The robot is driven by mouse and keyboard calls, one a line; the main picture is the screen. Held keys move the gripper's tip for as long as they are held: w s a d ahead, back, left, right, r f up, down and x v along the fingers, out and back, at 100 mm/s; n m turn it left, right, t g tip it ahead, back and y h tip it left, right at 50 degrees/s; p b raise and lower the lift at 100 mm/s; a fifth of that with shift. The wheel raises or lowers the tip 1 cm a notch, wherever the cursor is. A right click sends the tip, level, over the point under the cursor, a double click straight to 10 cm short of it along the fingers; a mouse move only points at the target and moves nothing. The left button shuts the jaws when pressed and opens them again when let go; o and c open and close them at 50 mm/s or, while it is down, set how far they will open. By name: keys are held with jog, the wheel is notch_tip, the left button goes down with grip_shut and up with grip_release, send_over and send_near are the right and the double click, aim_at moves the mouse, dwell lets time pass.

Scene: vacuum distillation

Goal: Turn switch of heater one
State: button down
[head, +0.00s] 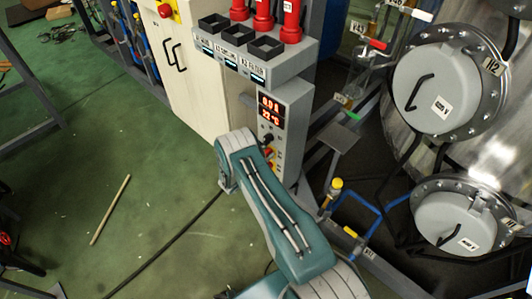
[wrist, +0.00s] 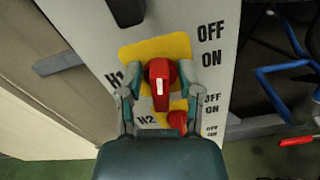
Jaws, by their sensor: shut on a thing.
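The red switch of heater one (wrist: 161,88) sits on a yellow plate marked H1 in the wrist view. A white line on its handle runs upright in the picture. My gripper (wrist: 156,82) has one finger on each side of this switch and is shut on it. OFF and ON labels (wrist: 210,45) stand to its right. I cannot tell which label the handle points to. A second red switch, marked H2 (wrist: 177,119), shows below, partly hidden by my gripper.
In the head view, a white cabinet (head: 188,62) stands at the left, and round metal hatches (head: 433,88) and blue pipes (head: 355,210) are at the right. Green floor at the left is mostly clear.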

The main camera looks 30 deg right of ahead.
jog(key=m, duration=0.3)
jog(key=shift+s+m, duration=0.1)
jog(key=shift+m, duration=0.2)
jog(key=m, duration=0.3)
jog(key=shift+s+d+f+m, duration=0.1)
jog(key=shift+s+f+m, duration=0.1)
jog(key=shift+m, duration=0.1)
jog(key=shift+s+f+m, duration=0.1)
jog(key=shift+f+m, duration=0.05)
jog(key=shift+m, duration=1.15)
jog(key=shift+s+f+m, duration=0.1)
jog(key=shift+f+m, duration=0.1)
jog(key=shift+m, duration=1.1)
jog(key=shift+f+m, duration=0.15)
jog(key=shift+m, duration=1.15)
jog(key=c, duration=0.6)
grip_release()
jog(key=shift+f, duration=0.1)
